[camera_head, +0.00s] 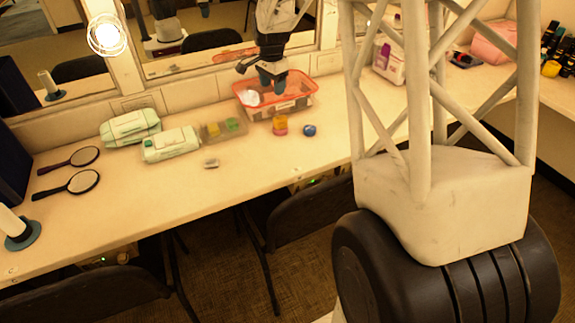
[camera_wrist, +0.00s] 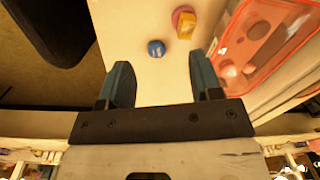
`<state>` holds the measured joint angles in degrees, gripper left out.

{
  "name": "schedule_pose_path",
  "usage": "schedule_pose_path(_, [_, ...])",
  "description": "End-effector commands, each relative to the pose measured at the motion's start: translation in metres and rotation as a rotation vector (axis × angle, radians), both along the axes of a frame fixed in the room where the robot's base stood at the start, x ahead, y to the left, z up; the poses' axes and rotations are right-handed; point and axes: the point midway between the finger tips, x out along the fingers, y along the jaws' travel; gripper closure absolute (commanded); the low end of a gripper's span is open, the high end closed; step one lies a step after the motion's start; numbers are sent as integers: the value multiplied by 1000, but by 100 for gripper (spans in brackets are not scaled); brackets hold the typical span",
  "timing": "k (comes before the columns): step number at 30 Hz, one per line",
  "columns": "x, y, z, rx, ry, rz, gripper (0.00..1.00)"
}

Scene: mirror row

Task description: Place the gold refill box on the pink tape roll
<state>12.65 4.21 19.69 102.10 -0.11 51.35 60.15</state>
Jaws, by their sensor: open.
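The gold refill box (camera_head: 280,120) sits on top of the pink tape roll (camera_head: 280,131) on the counter, right of the middle. In the wrist view the gold box (camera_wrist: 187,28) covers part of the pink roll (camera_wrist: 177,15), whose edge shows beside it. The box looks upright; exact centring cannot be told. My gripper (camera_head: 272,82) is open and empty, raised above the counter and apart from the box. In the head view it appears in front of the red-rimmed basket. In the wrist view its two teal fingers (camera_wrist: 161,78) are spread with nothing between them.
A blue roll (camera_head: 309,130) stands just right of the pink one. The red-rimmed basket (camera_head: 291,105) is behind them. Green-white packs (camera_head: 171,144), a divided tray (camera_head: 223,129) and hand mirrors (camera_head: 80,182) lie left. The front counter right of the blue roll is clear.

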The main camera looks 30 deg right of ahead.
Motion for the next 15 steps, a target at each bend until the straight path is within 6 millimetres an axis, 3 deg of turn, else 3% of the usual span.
schedule_pose_path(6, [-53, 33, 40, -14, -24, 165, 41])
schedule_pose_path(15, [-130, 71, 81, -38, -54, 391, 41])
